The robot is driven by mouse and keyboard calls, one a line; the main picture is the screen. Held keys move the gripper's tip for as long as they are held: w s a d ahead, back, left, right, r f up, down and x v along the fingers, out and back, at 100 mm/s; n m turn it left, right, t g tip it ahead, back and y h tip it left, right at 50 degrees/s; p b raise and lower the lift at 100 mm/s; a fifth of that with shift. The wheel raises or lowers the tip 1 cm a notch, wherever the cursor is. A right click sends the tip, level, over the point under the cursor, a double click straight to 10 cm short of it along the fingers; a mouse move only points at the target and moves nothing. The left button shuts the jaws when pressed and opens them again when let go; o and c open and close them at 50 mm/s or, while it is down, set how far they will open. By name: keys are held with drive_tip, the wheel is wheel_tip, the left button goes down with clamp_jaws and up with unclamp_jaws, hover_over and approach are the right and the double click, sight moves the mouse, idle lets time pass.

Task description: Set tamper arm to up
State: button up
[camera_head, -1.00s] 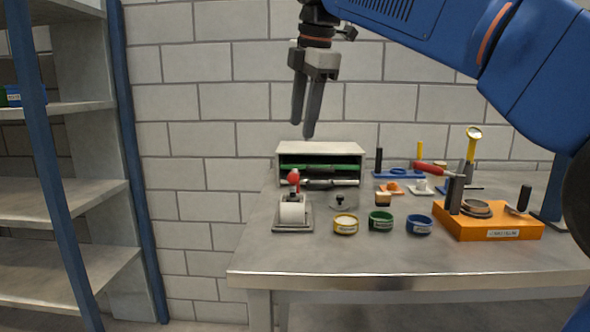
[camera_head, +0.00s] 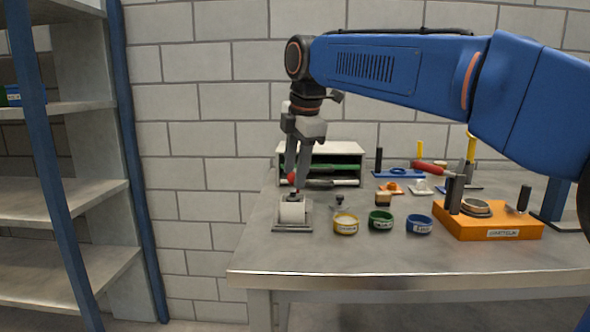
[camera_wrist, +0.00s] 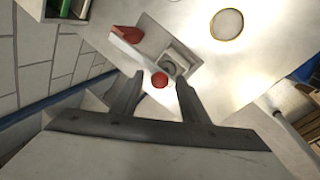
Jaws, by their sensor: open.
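A small device (camera_head: 292,211) with a grey base, a white block and a red ball knob stands at the left of the bench. My gripper (camera_head: 298,180) points down over it, with the fingertips at the height of the red knob (camera_head: 291,178). In the wrist view, the red ball (camera_wrist: 160,80) shows between the tips of my open gripper (camera_wrist: 161,84); I cannot tell whether they touch it. An orange base (camera_head: 487,222) at the right carries a round dish, uprights and a red-handled lever (camera_head: 430,168). I cannot tell which lever is the tamper arm.
Yellow (camera_head: 345,223), green (camera_head: 380,220) and blue (camera_head: 419,224) round containers stand along the front. A grey open-fronted box (camera_head: 350,160) stands behind the device. The bench front (camera_head: 400,258) is clear. Shelves (camera_head: 75,200) stand at the left.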

clamp_jaws()
drive_tip(key=shift+r, duration=0.1)
